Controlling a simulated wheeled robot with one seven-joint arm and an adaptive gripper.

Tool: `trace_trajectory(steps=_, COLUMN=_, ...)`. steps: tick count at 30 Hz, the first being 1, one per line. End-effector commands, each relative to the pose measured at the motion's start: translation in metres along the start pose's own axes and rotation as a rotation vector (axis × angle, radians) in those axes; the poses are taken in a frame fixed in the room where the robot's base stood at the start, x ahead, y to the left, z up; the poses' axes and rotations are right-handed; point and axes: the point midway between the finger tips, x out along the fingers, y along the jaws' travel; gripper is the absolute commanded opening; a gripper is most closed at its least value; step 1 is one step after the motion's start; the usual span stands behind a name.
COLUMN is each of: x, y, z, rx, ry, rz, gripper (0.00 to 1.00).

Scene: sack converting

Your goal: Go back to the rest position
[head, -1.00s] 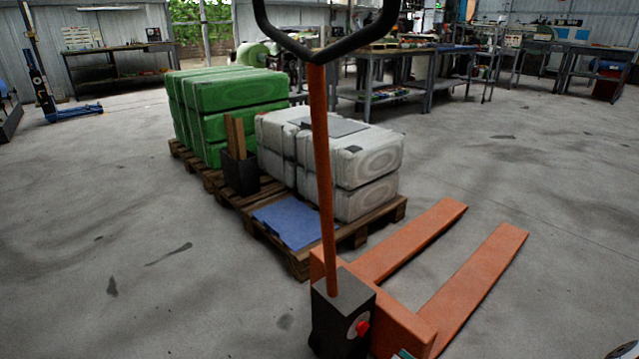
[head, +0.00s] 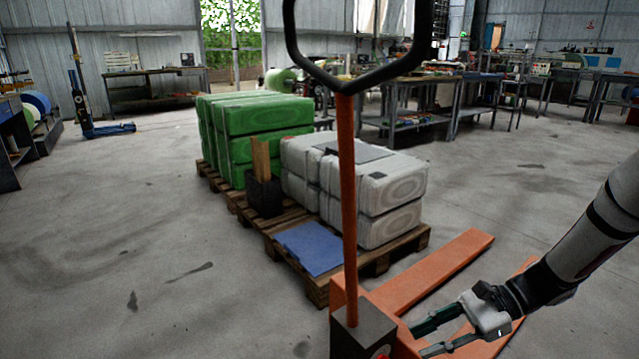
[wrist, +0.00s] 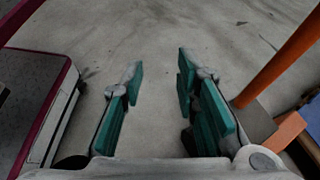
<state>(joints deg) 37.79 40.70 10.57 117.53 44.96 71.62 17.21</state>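My gripper (head: 432,338) shows at the lower right of the head view, in front of the orange forks of the pallet jack. In the wrist view my gripper (wrist: 158,85) has its two teal-padded fingers well apart, with only bare concrete floor between them. It is open and empty. My arm comes in from the right edge of the head view.
An orange pallet jack (head: 347,200) with a black loop handle stands close in front. Behind it, pallets (head: 318,290) carry white sacks (head: 390,190), green sacks (head: 240,115), a dark bin (head: 264,195) and a blue sheet (head: 312,246). Floor at left is clear.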

Motion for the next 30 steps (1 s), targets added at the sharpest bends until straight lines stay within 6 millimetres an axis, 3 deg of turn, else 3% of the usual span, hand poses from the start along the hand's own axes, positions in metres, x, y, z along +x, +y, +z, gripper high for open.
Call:
trace_trajectory(steps=1, x=-0.002, y=0.005, z=0.018, rx=-0.054, ry=0.039, rz=0.040, gripper=0.28)
trace_trajectory(steps=6, x=-0.006, y=0.029, z=0.067, rx=-0.223, ry=0.154, rz=0.174, gripper=0.28)
trace_trajectory(steps=15, x=-0.013, y=0.084, z=0.138, rx=-0.513, ry=0.350, rz=0.391, gripper=0.28)
trace_trajectory(steps=24, x=-0.024, y=0.150, z=0.185, rx=-0.792, ry=0.542, rz=0.580, gripper=0.28)
trace_trajectory(steps=30, x=-0.034, y=0.194, z=0.200, rx=-0.967, ry=0.664, rz=0.688, gripper=0.28)
